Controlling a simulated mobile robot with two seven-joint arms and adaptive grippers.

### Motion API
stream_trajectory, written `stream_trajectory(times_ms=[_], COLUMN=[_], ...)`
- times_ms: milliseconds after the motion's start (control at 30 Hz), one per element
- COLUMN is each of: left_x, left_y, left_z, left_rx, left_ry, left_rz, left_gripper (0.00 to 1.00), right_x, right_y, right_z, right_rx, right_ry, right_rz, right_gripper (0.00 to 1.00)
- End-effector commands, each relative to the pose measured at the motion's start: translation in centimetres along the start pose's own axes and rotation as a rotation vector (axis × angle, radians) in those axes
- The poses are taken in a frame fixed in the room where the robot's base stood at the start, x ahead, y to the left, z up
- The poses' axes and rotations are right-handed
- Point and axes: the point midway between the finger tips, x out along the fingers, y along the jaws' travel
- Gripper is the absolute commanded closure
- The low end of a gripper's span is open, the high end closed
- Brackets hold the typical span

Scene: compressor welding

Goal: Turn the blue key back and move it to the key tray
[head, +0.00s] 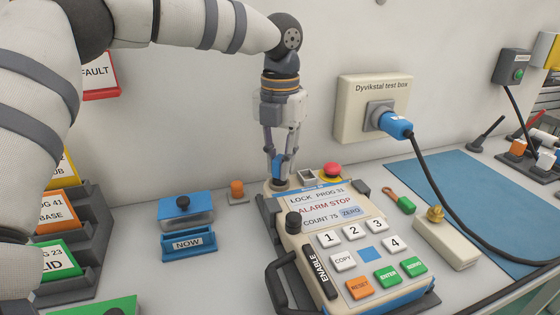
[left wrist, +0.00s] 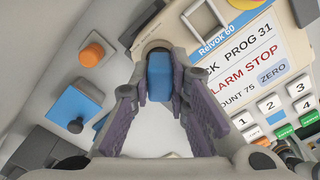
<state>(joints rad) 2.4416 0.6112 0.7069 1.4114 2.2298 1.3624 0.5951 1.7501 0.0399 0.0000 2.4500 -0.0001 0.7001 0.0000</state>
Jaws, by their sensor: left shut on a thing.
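The blue key (head: 277,168) is upright at the far left corner of the beige pendant (head: 287,228), above a round beige base. My left gripper (head: 277,172) points down over that corner and is shut on the key. In the left wrist view the blue key (left wrist: 160,76) sits between the two fingertips (left wrist: 160,88), with a dark round part at its far end. I cannot tell how deep the key sits or how far it is turned. No tray is clearly marked as the key tray.
An orange button (head: 237,188) and a red stop button (head: 332,169) are near the gripper. A black cable (head: 440,190) runs at right over a blue mat (head: 480,183).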

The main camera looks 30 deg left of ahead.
Motion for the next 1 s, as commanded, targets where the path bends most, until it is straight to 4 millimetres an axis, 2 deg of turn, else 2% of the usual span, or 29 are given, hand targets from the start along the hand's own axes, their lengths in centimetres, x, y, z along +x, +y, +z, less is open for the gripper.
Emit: stream_trajectory(times_ms=[200, 600, 1000], left_x=[-1.0, -4.8, -5.0], left_y=[-0.1, 0.0, 0.0], left_z=[0.1, 0.1, 0.1], left_rx=[-0.002, -0.001, -0.001], left_ry=[-0.01, -0.011, -0.009], left_rz=[-0.003, -0.003, -0.002], left_gripper=[1.0, 1.0, 1.0], right_x=[-0.1, -0.1, -0.1], right_y=[0.0, 0.0, 0.0], right_z=[-0.1, -0.1, -0.1], right_rx=[0.0, 0.0, 0.0], right_ry=[0.002, 0.002, 0.002], right_rz=[0.0, 0.0, 0.0], right_gripper=[0.6, 0.6, 0.6])
